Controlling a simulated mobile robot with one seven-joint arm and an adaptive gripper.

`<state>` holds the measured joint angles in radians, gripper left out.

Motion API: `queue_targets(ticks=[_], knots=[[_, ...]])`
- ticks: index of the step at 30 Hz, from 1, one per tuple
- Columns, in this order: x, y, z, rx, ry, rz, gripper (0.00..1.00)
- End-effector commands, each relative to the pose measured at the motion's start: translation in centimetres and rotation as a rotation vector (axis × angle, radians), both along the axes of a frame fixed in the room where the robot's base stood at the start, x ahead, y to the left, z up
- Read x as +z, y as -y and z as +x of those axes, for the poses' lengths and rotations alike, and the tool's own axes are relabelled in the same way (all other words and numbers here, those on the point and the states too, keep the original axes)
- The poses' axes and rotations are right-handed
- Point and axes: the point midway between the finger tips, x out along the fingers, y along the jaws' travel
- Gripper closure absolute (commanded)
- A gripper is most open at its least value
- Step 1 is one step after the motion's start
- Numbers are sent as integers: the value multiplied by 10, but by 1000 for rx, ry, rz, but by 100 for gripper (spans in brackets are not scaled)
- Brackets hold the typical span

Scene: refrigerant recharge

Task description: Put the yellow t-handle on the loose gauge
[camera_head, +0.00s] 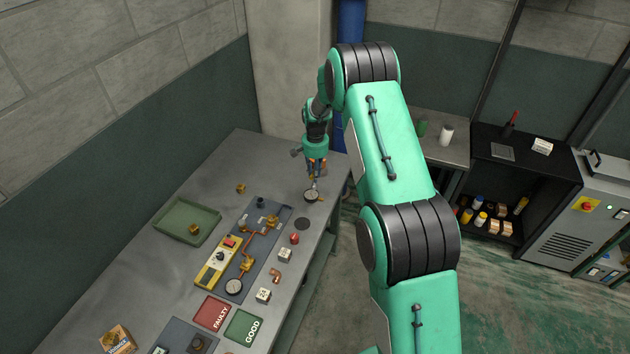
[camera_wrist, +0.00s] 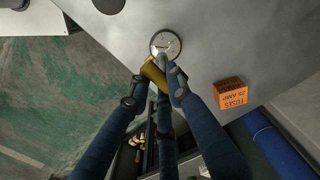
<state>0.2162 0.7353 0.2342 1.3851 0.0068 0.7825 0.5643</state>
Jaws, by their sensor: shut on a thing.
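My gripper (camera_head: 316,175) is low over the far end of the grey bench. In the wrist view my gripper (camera_wrist: 156,88) is shut on the yellow t-handle (camera_wrist: 153,71), which shows as a slanted yellow cylinder between the fingertips. The loose gauge (camera_head: 311,195), with a round white dial, lies on the bench right in front of the gripper. The loose gauge also shows in the wrist view (camera_wrist: 164,42), dial facing up. The t-handle overlaps the gauge's near edge in that view; I cannot tell if they touch. The fingers hide part of the handle.
A panel (camera_head: 280,213) with copper pipes and a second gauge (camera_head: 234,287) stands mid-bench. A green tray (camera_head: 173,236) holds a brass piece. A dark disc (camera_head: 302,224) lies near the loose gauge. An orange fuse box (camera_wrist: 231,92) sits beside my fingers. Red and green mats lie nearer.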

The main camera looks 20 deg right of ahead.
Motion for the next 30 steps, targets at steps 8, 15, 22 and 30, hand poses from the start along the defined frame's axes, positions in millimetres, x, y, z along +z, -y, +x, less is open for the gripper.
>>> queue_targets(ticks=[8, 15, 22, 30], knots=[[-1, 0, 0, 0, -1, 1, 100], [-19, 0, -2, 0, -4, 1, 100], [-35, 0, -1, 0, -1, 0, 100], [-36, 0, -1, 0, -1, 0, 100]])
